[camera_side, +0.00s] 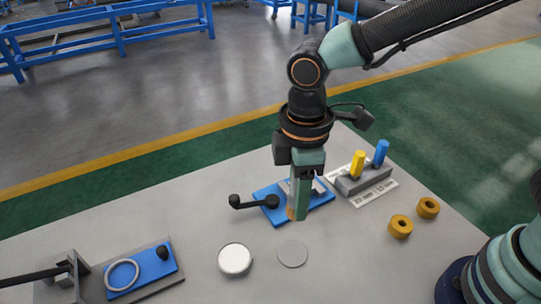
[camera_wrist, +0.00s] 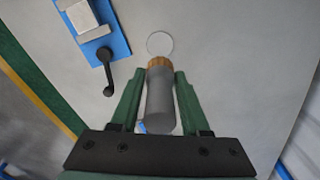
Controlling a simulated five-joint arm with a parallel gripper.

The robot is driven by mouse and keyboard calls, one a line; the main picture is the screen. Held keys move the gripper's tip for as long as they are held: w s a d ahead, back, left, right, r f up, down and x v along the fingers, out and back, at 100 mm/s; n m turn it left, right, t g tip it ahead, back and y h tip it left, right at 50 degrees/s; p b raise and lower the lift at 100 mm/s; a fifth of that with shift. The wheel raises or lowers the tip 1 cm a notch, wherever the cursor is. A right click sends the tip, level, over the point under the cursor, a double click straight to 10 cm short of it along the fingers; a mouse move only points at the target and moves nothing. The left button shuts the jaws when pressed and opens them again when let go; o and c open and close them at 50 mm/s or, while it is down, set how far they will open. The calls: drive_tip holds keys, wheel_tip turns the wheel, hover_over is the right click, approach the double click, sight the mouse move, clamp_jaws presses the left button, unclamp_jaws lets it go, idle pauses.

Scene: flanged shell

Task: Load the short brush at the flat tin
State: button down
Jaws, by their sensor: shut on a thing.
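My gripper (camera_side: 298,203) is shut on the short brush, its fingers on either side of the grey handle. In the wrist view the brush (camera_wrist: 160,105) has a thick grey body with an orange-brown end (camera_wrist: 159,62) pointing away from me. In the side view that orange-brown end (camera_side: 291,213) shows low beside the fingers, in front of a blue fixture. A round white-topped tin (camera_side: 235,259), likely the flat tin, sits on the table to the front left of my gripper. I do not make it out in the wrist view.
A flat grey disc (camera_side: 292,254) lies right of the tin; it also shows in the wrist view (camera_wrist: 159,43). A blue clamp fixture (camera_side: 267,204) has a black knobbed handle. A block with yellow and blue pegs (camera_side: 364,180), two yellow-brown rings (camera_side: 400,227) and a blue plate (camera_side: 140,272) stand around.

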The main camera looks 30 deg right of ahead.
wheel_tip(320, 180, up, 7)
drive_tip(key=shift+a+f, duration=0.1)
drive_tip(key=shift+f, duration=0.1)
drive_tip(key=shift+w+a+f, duration=0.15)
drive_tip(key=shift+w+a, duration=0.05)
drive_tip(key=shift+a, duration=0.15)
drive_tip(key=shift+w+a+f, duration=0.6)
drive_tip(key=shift+a+f, duration=1.1)
drive_tip(key=shift+f, duration=1.1)
drive_tip(key=shift+w+a+f, duration=0.6)
drive_tip(key=shift+a+f, duration=1.05)
drive_tip(key=shift+f, duration=1.1)
drive_tip(key=shift+w+a+f, duration=0.6)
drive_tip(key=shift+a+f, duration=1.1)
drive_tip(key=shift+f, duration=1.1)
drive_tip(key=shift+f, duration=0.6)
wheel_tip(320, 180, up, 7)
